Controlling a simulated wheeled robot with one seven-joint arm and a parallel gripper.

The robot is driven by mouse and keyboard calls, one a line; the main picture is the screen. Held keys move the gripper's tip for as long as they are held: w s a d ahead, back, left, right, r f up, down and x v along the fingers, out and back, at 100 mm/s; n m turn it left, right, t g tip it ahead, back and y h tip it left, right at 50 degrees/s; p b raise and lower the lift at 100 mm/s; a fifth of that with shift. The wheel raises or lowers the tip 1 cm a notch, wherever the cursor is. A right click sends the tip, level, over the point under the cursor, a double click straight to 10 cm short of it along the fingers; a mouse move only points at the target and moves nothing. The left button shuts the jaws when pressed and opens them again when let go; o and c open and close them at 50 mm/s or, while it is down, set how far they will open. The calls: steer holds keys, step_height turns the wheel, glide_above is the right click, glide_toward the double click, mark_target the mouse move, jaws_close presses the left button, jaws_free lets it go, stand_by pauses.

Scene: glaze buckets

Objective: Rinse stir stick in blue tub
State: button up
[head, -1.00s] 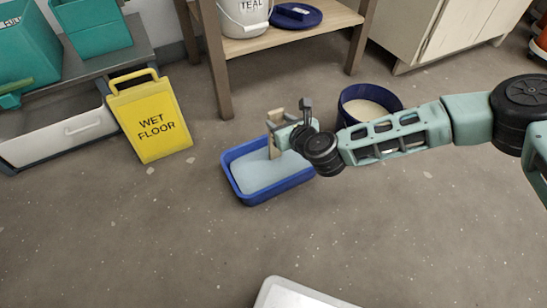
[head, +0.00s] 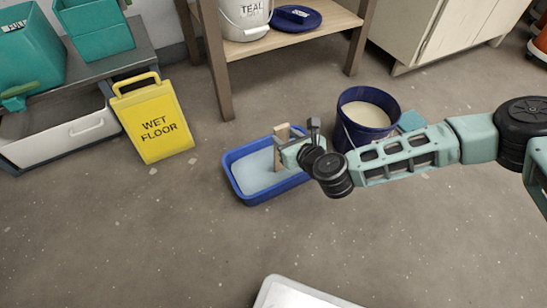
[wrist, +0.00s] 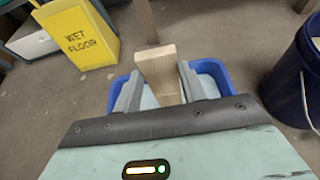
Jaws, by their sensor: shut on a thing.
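The blue tub (head: 240,193) stands on the floor and holds pale blue-grey liquid (head: 255,172). It also shows behind the stick in the wrist view (wrist: 214,69). My gripper (head: 287,150) is over the tub's right part, low near its rim. It is shut on the wooden stir stick (head: 282,132), a flat pale piece held roughly upright. In the wrist view the stick (wrist: 158,68) sits between the two grey fingers (wrist: 160,92). The stick's lower end is over or in the liquid; the gripper partly hides it, so I cannot tell how deep.
A dark blue bucket (head: 345,130) of cream glaze stands right of the tub, close to my arm. A yellow wet-floor sign (head: 150,118) stands to the left. A wooden shelf (head: 222,75) with a TEAL bucket (head: 243,22) is behind. The floor in front is mostly clear.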

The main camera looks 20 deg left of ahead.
steer(key=shift+w+a, duration=0.15)
steer(key=shift+a, duration=0.5)
steer(key=shift+w+a, duration=0.15)
steer(key=shift+a, duration=0.45)
step_height(320, 180, up, 10)
steer(key=p, duration=0.7)
steer(key=shift+f+p, duration=0.15)
steer(key=shift+p, duration=0.2)
step_height(320, 180, up, 5)
steer(key=p, duration=0.4)
